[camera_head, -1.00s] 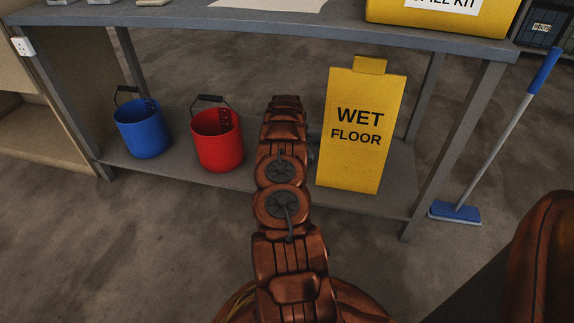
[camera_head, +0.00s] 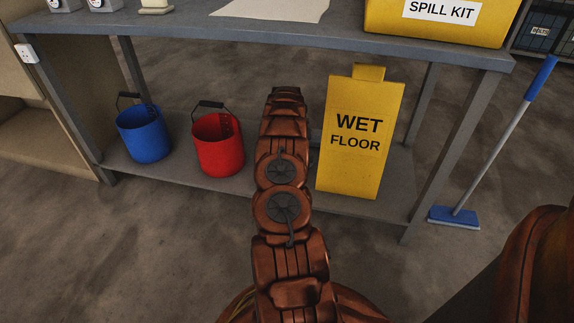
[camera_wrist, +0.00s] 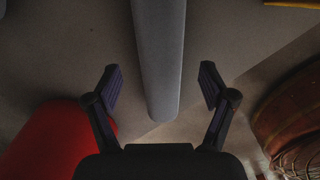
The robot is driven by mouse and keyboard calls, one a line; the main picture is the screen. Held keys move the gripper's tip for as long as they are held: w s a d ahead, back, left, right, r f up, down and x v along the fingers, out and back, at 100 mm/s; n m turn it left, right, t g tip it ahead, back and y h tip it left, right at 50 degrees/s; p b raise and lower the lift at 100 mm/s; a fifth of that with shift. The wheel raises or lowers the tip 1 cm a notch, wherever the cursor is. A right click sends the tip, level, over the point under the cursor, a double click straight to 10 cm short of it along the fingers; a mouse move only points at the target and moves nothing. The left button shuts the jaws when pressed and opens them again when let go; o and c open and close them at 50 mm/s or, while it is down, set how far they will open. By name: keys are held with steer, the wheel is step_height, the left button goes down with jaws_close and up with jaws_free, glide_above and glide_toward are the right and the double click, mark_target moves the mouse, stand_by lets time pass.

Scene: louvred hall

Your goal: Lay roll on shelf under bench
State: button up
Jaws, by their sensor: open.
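A long grey roll (camera_wrist: 160,50) runs from the top edge to the middle of the wrist view, its rounded near end between my fingers. My gripper (camera_wrist: 162,85) is open, with a visible gap on each side of the roll. The roll appears to lie on the grey shelf (camera_wrist: 225,45), though its contact is hard to judge. In the head view my arm hides the gripper and the roll. The shelf (camera_head: 398,190) under the bench (camera_head: 215,32) shows there.
On the shelf, a blue bucket (camera_head: 143,135) and red bucket (camera_head: 219,150) stand left of my arm. A yellow wet floor sign (camera_head: 359,155) stands close on its right. The red bucket (camera_wrist: 60,145) is near my left finger. A blue broom (camera_head: 505,140) leans at right.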

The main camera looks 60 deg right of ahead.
step_height(320, 180, up, 6)
steer(key=p, duration=0.1)
steer(key=shift+r+p, duration=0.25)
steer(key=shift+p, duration=0.05)
stand_by(0.3)
